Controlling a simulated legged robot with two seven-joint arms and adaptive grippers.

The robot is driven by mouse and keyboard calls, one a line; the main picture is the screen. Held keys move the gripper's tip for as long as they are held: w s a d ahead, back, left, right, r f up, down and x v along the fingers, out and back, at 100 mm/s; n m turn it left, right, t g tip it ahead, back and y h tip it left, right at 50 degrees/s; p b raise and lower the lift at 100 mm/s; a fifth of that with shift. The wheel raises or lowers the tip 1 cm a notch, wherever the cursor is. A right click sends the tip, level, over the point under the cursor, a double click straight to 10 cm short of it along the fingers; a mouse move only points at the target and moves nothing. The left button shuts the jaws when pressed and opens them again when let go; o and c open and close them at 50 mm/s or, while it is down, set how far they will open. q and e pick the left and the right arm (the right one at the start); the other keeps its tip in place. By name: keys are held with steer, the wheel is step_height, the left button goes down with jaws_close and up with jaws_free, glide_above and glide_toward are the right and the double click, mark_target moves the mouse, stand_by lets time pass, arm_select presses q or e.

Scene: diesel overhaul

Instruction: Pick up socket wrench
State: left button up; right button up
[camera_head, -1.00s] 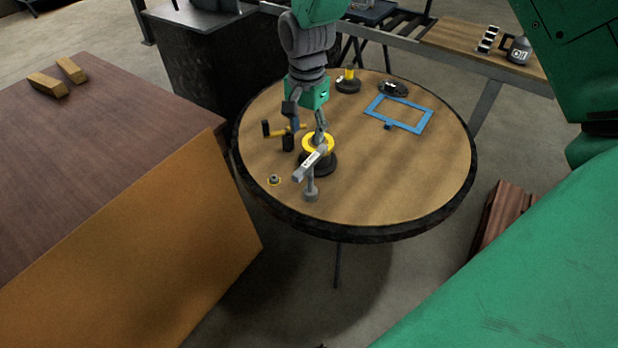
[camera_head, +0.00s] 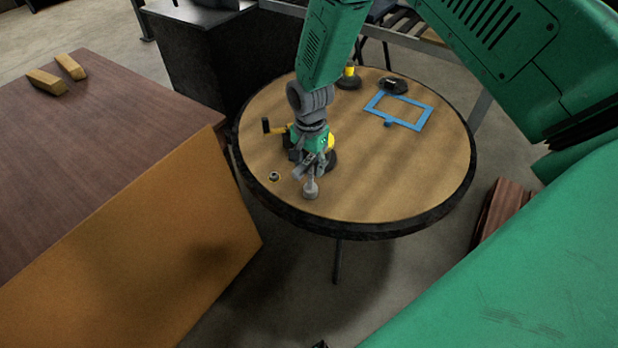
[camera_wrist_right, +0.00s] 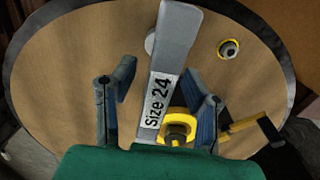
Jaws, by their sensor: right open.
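The grey socket wrench (camera_wrist_right: 172,50), marked "Size 24", shows in the right wrist view between my right gripper's fingers (camera_wrist_right: 157,74). It appears apart from both fingers. In the head view the socket end of the wrench (camera_head: 311,188) stands near the front of the round table; my gripper hides most of the handle. My right gripper (camera_head: 311,165) is open, just above and behind that end. A yellow-and-black stand (camera_wrist_right: 178,128) is beside the handle's near end in the wrist view. My left gripper is not in view.
The round table (camera_head: 400,180) has free room at its right. A small ringed nut (camera_head: 274,176) and a yellow-and-black tool (camera_head: 267,126) lie left of the gripper. A blue frame (camera_head: 427,117), a black item (camera_head: 393,85) and another stand (camera_head: 349,79) are behind. A large cabinet (camera_head: 150,250) stands left.

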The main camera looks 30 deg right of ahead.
steer(key=shift+d+f, duration=0.15)
steer(key=shift+f, duration=0.05)
steer(key=shift+s, duration=0.1)
jaws_close()
steer(key=shift+r, duration=0.15)
steer(key=shift+r, duration=0.35)
step_height(320, 180, up, 9)
steer(key=shift+r, duration=0.1)
